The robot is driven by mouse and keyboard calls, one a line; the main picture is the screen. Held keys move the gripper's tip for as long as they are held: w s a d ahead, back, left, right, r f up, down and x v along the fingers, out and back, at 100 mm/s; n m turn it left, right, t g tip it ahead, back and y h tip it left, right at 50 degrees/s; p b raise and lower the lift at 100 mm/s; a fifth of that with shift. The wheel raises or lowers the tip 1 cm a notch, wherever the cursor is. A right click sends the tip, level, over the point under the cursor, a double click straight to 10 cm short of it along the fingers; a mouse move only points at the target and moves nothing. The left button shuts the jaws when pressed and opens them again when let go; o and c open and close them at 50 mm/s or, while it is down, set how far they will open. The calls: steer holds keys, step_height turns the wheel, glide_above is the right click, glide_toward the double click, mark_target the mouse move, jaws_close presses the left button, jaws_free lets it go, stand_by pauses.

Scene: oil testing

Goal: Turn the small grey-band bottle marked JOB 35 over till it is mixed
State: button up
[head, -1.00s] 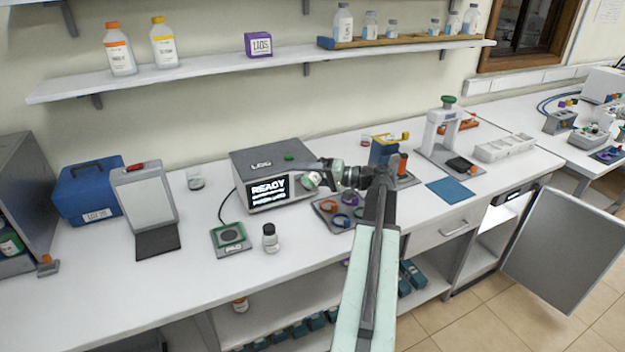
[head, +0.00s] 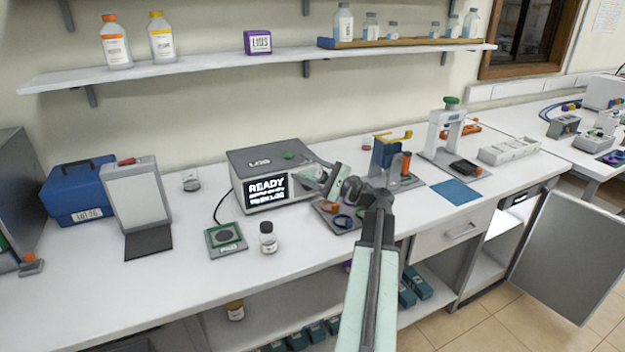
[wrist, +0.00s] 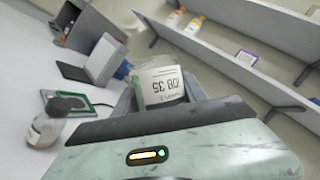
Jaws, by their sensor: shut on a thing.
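The small bottle (wrist: 162,86) is between the jaws of my gripper (wrist: 165,100) in the wrist view. Its white label shows part of the JOB 35 mark, and the print looks upside down. Its cap and grey band are hidden there. In the head view my gripper (head: 326,181) is in front of the READY instrument, above the bench, shut on the bottle. The bottle is small and partly hidden there, and its exact tilt is hard to tell.
A dark-capped bottle (head: 268,238) stands on the bench beside a green-edged pad (head: 227,239). The READY instrument (head: 268,178) is close behind my gripper. A tray of coloured rings (head: 335,217) lies below it.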

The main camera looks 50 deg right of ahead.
steer(key=n+g+p, duration=0.1)
steer(key=n+p, duration=0.2)
steer(key=n+g+p, duration=0.2)
steer(key=n+p, duration=0.2)
steer(key=r+n+g+p, duration=0.1)
steer(key=n+p, duration=0.2)
steer(key=n, duration=0.1)
steer(key=shift+g, duration=0.3)
steer(key=shift+f+n+p, duration=0.15)
steer(key=shift+n+p, duration=0.15)
steer(key=shift+n, duration=0.3)
steer(key=shift+f+h, duration=0.3)
